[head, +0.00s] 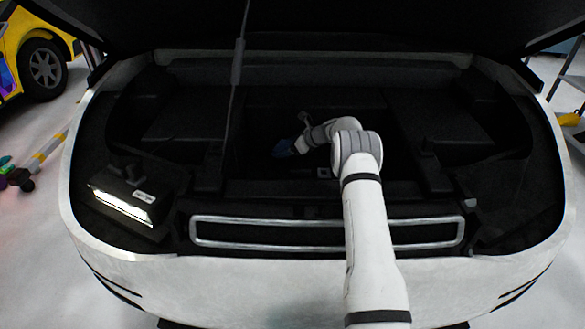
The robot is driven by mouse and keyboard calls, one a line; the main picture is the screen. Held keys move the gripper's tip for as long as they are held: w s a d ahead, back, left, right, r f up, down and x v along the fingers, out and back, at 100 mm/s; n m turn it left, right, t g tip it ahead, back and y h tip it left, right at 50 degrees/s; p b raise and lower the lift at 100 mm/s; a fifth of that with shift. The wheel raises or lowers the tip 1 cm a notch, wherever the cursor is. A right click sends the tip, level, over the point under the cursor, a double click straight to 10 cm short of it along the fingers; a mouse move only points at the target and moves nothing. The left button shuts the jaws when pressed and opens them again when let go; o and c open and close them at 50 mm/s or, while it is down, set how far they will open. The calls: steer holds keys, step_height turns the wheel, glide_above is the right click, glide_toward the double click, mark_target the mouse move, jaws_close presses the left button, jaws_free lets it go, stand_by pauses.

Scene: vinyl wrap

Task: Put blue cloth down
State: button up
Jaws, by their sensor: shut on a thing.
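The blue cloth (284,148) shows as a small dark blue patch inside the dark open front bay of a white car. My gripper (292,146) is at the end of my white arm, which reaches over the car's front edge into the bay. It is shut on the blue cloth. The fingertips are small and dark here, and part of the cloth is hidden. I cannot tell whether the cloth touches the bay floor.
A thin prop rod (236,85) stands upright left of my gripper. A lit lamp box (125,202) sits at the front left of the bay. A silver-framed grille (270,233) lies along the front. The raised hood (330,18) hangs above. A yellow car (28,45) stands far left.

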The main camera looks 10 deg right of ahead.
mark_target(288, 167)
step_height(288, 167, down, 7)
steer(key=shift+r+b, duration=0.2)
steer(key=shift+b, duration=0.1)
steer(key=shift+f, duration=0.1)
steer(key=shift+f, duration=0.15)
steer(key=o, duration=0.7)
steer(key=shift+o, duration=0.2)
steer(key=shift+d+r, duration=0.1)
steer(key=shift+r, duration=0.3)
steer(key=p+v, duration=0.1)
steer(key=v, duration=1)
steer(key=shift+s+d+r, duration=0.1)
steer(key=shift+s+d, duration=0.1)
steer(key=shift+d, duration=0.05)
